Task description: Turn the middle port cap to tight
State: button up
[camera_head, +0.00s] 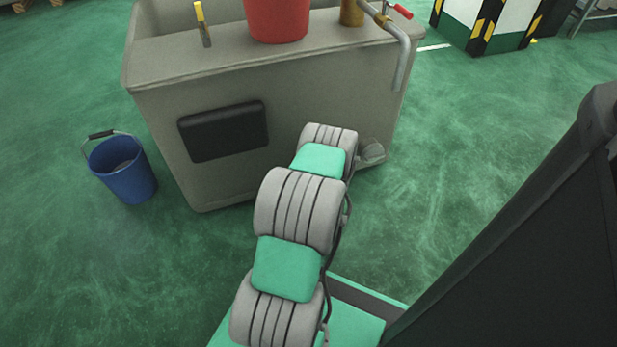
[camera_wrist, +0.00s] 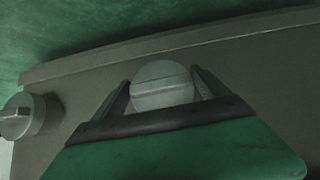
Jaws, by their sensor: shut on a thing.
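A round grey port cap (camera_wrist: 163,85) with a raised bar across its face sits on a grey-brown wall in the wrist view. Its bar lies close to level in that picture. My gripper (camera_wrist: 160,77) is shut on this cap, one dark finger at each side. A second grey cap (camera_wrist: 22,116) with a similar bar stands out from the wall at the left edge. No third cap is in sight, so I cannot tell from this view which is the middle one.
A big grey basin (camera_head: 300,95) with a dark pad (camera_head: 224,131) stands ahead. On it are a red bucket (camera_head: 277,18), a yellow-handled tool (camera_head: 200,22), a brass cylinder (camera_head: 352,12) and a bent pipe (camera_head: 402,60). A blue bucket (camera_head: 124,172) stands left on open green floor.

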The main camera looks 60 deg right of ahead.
dwell(0.4)
jog(key=o, duration=1.1)
jog(key=p+v, duration=0.3)
jog(key=v, duration=0.4)
jog(key=shift+s+a+r+p, duration=0.1)
jog(key=shift+s+r+p, duration=0.2)
jog(key=shift+p, duration=0.05)
